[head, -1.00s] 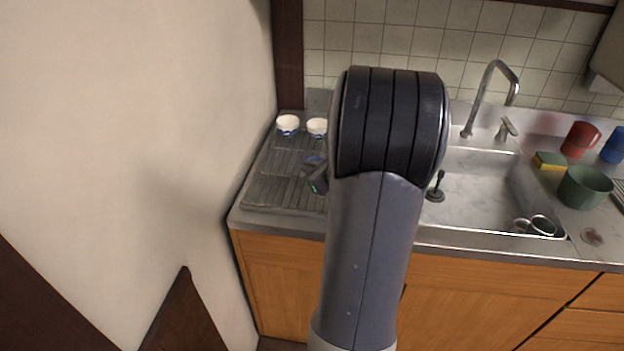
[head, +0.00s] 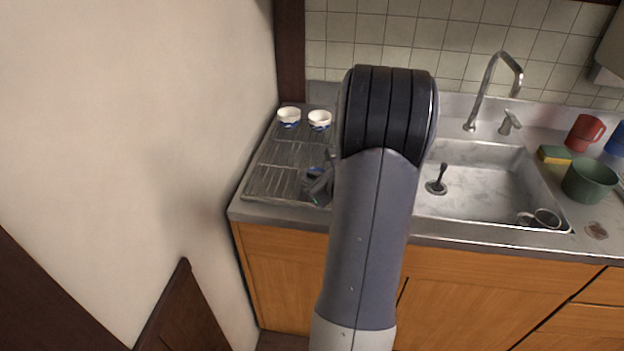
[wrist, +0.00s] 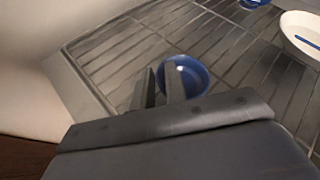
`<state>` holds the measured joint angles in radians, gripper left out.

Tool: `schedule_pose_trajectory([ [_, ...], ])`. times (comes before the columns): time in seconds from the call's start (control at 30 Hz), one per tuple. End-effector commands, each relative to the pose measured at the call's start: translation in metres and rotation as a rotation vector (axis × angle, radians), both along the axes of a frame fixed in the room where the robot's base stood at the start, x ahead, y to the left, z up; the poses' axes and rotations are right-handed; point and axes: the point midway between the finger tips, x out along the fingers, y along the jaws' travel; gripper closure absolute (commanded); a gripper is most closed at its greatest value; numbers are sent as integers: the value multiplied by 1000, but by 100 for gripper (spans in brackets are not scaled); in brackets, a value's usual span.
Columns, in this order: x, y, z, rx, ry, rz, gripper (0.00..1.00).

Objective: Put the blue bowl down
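The small blue bowl (wrist: 196,78) shows in the wrist view just beyond my fingertips, over the slatted drainboard. In the head view only a bit of the blue bowl (head: 315,172) shows beside my gripper (head: 321,188). In the wrist view my gripper (wrist: 160,84) has its two fingers apart, with a gap between them. The right finger overlaps the bowl's near left part; the left finger is outside its rim. The bowl looks upright and on or very near the drainboard; its underside is hidden.
Two white-and-blue cups (head: 289,117) stand at the back of the drainboard (head: 262,182). A wall is close on the left. The sink (head: 480,190), with a faucet (head: 488,90), lies to the right. A green pot (head: 590,181), sponge (head: 555,154) and red mug (head: 585,133) stand beyond.

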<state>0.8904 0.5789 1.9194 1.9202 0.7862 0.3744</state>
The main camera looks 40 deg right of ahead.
Motion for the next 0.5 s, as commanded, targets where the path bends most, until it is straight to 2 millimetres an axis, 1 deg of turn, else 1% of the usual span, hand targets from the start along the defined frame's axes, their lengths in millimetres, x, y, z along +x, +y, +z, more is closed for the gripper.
schedule_pose_trajectory([
  [0.03, 0, 0, 0, 0, 0, 0, 82],
  [0.17, 0, 0, 0, 0, 0, 0, 72],
  [0.4, 0, 0, 1, 0, 0, 0, 71],
  [0.5, 0, 0, 4, 0, 0, 0, 71],
])
